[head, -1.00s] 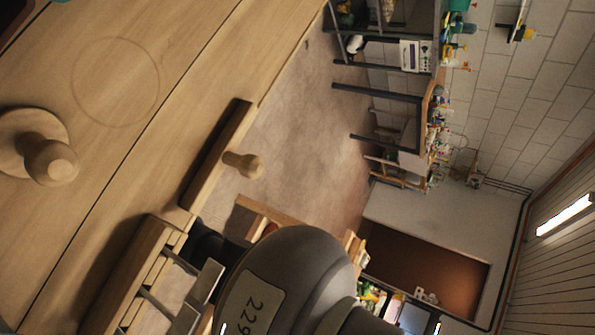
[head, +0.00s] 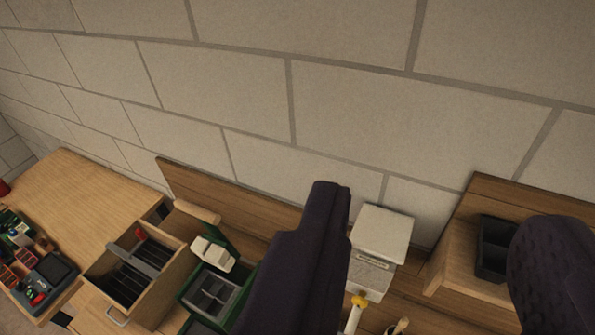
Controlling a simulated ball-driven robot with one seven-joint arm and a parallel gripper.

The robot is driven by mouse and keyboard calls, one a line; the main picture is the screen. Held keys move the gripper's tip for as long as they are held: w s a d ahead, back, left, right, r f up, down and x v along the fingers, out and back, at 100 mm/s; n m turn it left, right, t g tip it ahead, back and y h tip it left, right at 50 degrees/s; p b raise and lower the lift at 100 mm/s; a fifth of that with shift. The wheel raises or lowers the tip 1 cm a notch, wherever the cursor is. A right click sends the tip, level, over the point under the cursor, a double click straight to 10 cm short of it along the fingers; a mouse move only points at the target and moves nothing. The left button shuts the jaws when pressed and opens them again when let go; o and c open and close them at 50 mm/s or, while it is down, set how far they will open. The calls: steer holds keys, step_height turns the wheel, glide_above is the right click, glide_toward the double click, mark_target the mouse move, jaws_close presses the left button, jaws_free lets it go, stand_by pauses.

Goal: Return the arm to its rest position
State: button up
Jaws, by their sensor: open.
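A long dark purple padded shape (head: 305,265) rises from the bottom middle, close to the camera. A second dark, rounded shape (head: 555,275) with a dotted surface stands at the right edge. I cannot tell whether these two shapes are parts of my own arm.
A pale block wall (head: 300,90) fills the upper view. Below it, a wooden bench carries a wooden box with dark dividers (head: 140,270), a green-rimmed tray (head: 215,295), a white box (head: 375,245) and a black divided tray (head: 495,245). Colourful parts (head: 30,260) lie at far left.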

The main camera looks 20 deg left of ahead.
steer(key=shift+w, duration=0.1)
steer(key=shift+f, duration=0.15)
step_height(320, 180, down, 15)
steer(key=b, duration=1.5)
steer(key=shift+f, duration=0.1)
